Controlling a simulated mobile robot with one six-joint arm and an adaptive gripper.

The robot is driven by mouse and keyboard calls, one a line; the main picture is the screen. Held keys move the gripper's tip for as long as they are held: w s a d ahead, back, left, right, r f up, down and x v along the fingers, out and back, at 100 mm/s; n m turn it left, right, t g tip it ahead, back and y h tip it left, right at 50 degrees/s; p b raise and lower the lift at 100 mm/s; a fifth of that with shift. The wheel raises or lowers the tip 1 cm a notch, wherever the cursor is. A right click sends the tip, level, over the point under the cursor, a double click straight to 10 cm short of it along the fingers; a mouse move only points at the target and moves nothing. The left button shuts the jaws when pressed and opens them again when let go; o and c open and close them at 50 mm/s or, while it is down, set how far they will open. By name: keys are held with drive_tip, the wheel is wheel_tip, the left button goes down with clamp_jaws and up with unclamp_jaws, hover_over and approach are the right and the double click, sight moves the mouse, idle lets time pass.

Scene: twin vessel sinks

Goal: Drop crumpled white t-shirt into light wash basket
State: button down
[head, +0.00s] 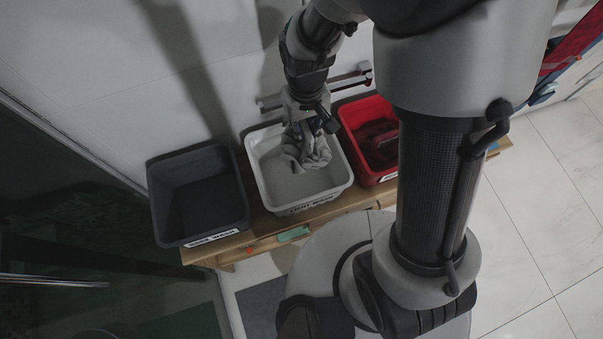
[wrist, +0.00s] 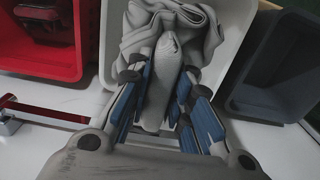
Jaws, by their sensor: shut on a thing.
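The crumpled white t-shirt (head: 306,153) shows as a grey-white bundle of folds at the white basket in the head view. It also fills the upper middle of the wrist view (wrist: 172,28). The light wash basket (head: 268,180) is white, with a label reading "light wash" on its front; its wall shows in the wrist view (wrist: 234,32). My gripper (head: 296,131) points down over the back part of this basket. In the wrist view its blue-padded fingers (wrist: 160,88) are shut on a fold of the shirt. Whether the shirt touches the basket floor is hard to tell.
An empty-looking dark grey basket (head: 160,205) stands left of the white one. A red basket (head: 351,125) with dark red cloth (head: 379,147) stands to the right. All are on a wooden bench (head: 262,232) against a white wall. A metal bar (head: 345,84) is behind them.

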drive_tip(key=shift+f+b, duration=0.85)
drive_tip(key=shift+f, duration=0.6)
drive_tip(key=shift+r, duration=0.1)
drive_tip(key=c, duration=1.4)
unclamp_jaws()
drive_tip(key=shift+o, duration=0.2)
